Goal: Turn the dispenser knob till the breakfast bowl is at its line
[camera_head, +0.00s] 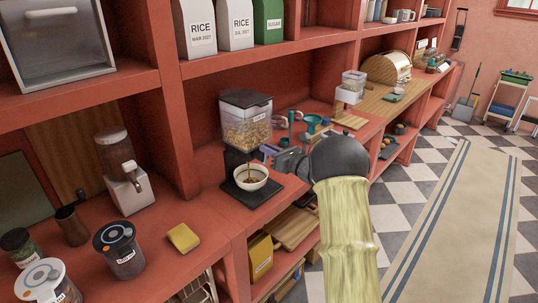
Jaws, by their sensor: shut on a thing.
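The cereal dispenser (246,125) stands on the red shelf, with a clear hopper partly full of brown flakes and a dark lid. The white breakfast bowl (252,187) stands upright on the dispenser's dark base, under the outlet. A thin brown stream falls from the outlet into the bowl, and some brown content shows inside. The bowl's line is too small to make out. My gripper (268,151) reaches in from the right and is shut on the dispenser knob at the outlet's right side. The knob itself is mostly hidden by the fingers.
A second dispenser (125,175), a yellow sponge (183,237) and lidded jars (118,252) stand on the shelf to the left. The checkered floor at right is clear around a striped runner (465,220).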

